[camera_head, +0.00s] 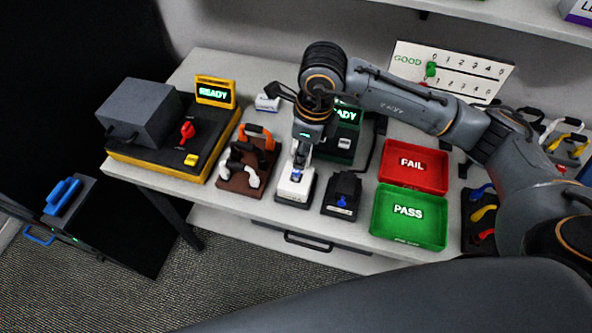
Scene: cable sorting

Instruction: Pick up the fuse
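My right gripper (299,163) points down over a small white device (294,188) on a dark base. Its fingertips are at or just above the top of the device. A small dark and bluish part shows at the fingertips; I cannot tell whether it is the fuse or part of the device. The gripper covers this spot, so I cannot tell whether the fingers are open or shut. No other thing is clearly recognisable as a fuse. I cannot make out my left gripper.
A brown rack (228,183) with orange, black and white cables stands left of the device, a dark block (342,194) right of it. A red FAIL tray (413,166) and green PASS tray (408,216) lie further right. A yellow-based machine (170,158) stands at the left.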

